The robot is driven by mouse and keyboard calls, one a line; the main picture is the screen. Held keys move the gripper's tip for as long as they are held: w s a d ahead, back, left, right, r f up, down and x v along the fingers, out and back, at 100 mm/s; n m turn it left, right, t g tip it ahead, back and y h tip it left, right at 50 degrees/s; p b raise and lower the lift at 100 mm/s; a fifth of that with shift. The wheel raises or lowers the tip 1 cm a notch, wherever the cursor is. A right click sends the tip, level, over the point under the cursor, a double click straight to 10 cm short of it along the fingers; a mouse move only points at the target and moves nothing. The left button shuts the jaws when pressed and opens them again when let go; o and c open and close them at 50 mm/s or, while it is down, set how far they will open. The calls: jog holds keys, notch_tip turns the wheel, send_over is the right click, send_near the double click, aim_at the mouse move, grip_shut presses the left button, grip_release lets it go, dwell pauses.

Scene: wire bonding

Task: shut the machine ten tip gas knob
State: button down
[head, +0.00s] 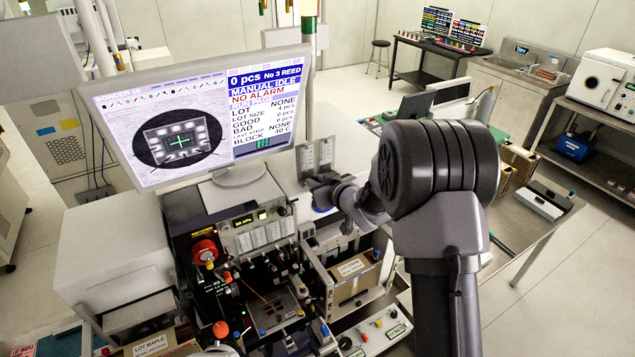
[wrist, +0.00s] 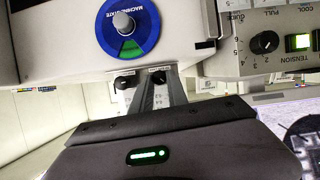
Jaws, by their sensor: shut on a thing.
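The machine, whose screen (head: 205,115) reads BONDER 10, stands in the middle of the head view. My gripper (head: 318,190) reaches its upper right side, by a grey panel, and hides the knob there. In the wrist view, two small black knobs sit side by side on a pale panel below a blue and green MACHINE STATE dial. My gripper's fingers (wrist: 158,84) reach up to the right one, the tip gas knob (wrist: 158,76), and are shut on it. The left black knob (wrist: 125,82) is just beside the fingers. The labels above both are too small to read.
The MACHINE STATE dial (wrist: 128,25) hangs close above my fingers. A TENSION knob (wrist: 264,42) and a lit green button (wrist: 298,41) are to the right. In the head view, a cardboard box (head: 352,277) sits in the machine's lower bay.

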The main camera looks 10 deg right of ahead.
jog(key=m+y+p, duration=0.1)
jog(key=m+p, duration=0.1)
jog(key=p, duration=0.1)
jog(key=shift+w+d+r+m+y, duration=0.15)
jog(key=shift+d+m+y, duration=0.1)
jog(key=shift+m+y, duration=0.15)
jog(key=shift+g, duration=0.3)
jog(key=shift+f, duration=0.2)
jog(key=c, duration=1.3)
grip_release()
